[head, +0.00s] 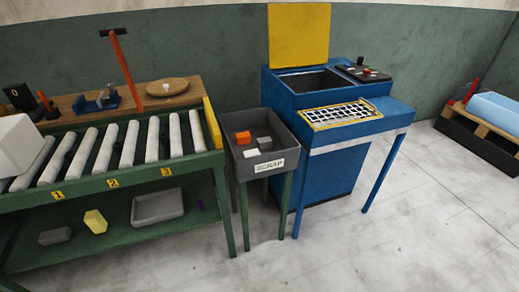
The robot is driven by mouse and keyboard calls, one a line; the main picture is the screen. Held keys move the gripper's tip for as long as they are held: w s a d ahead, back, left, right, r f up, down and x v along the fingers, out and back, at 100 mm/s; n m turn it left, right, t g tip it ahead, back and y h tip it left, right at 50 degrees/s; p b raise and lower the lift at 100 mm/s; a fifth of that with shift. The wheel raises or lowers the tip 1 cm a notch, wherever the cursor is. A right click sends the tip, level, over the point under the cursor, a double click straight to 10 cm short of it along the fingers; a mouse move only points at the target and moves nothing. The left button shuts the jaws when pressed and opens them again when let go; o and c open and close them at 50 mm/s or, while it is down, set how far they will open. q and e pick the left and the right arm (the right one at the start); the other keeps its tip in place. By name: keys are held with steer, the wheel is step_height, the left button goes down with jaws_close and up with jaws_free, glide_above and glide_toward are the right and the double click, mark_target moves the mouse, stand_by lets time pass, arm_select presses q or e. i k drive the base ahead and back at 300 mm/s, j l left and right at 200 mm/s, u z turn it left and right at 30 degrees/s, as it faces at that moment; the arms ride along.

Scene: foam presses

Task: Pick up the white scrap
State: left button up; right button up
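A small white scrap (252,154) lies in the grey bin labelled SCRAP (285,127), near its front wall just behind the label. An orange piece (243,137) and a grey piece (264,142) lie in the same bin, behind the white one. Neither of my grippers shows in the head view.
A green roller table (205,168) stands left of the bin, with a large white block (15,145) at its left end. A blue press (330,175) with a raised yellow lid (299,35) stands right. The floor in front is clear.

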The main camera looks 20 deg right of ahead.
mark_target(253, 152)
steer(key=i+l+u, duration=0.1)
steer(key=l, duration=0.4)
steer(key=i+l+u, duration=0.1)
steer(key=l, duration=0.4)
steer(key=i+l+u, duration=0.1)
steer(key=l, duration=0.4)
